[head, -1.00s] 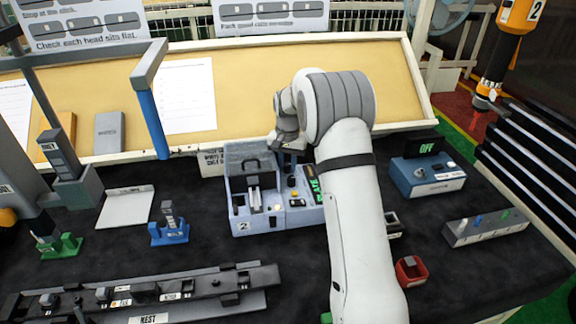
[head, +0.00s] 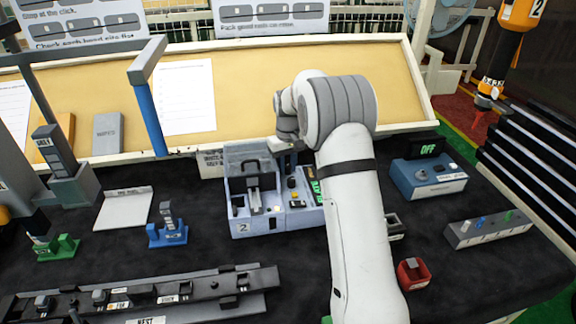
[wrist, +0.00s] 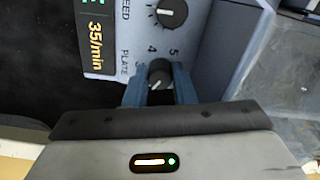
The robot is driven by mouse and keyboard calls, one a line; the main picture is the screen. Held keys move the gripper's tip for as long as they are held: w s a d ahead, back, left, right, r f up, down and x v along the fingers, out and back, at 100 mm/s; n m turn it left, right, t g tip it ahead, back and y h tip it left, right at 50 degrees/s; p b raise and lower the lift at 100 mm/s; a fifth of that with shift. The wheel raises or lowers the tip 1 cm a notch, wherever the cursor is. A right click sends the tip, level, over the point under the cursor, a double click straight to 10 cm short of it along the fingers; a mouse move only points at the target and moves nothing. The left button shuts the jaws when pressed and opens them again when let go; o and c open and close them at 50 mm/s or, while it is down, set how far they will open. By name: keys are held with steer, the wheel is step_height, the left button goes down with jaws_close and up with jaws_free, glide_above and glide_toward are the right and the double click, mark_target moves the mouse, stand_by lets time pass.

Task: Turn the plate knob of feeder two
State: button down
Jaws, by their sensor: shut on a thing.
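Feeder two (head: 258,205) is the pale blue-grey unit with a "2" label, left of my arm in the head view. In the wrist view its panel shows the plate knob (wrist: 159,71), black, with a "PLATE" label and numbers around it. My gripper (wrist: 160,85) has its blue fingers on either side of this knob and is shut on it. The knob's lower part is hidden by the gripper. In the head view the fingers are mostly hidden by my wrist. The black speed knob (wrist: 171,12) and the "35/min" display (wrist: 95,41) are close by.
A blue box with an "OFF" display (head: 429,178) stands right of my arm. A dark rail (head: 140,296) lies at the front left.

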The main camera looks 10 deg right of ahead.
mark_target(288, 166)
stand_by(0.5)
steer(key=c, duration=1.2)
jaws_free()
steer(key=shift+r+p, duration=2.65)
steer(key=shift+r, duration=1.4)
steer(key=shift+r, duration=0.1)
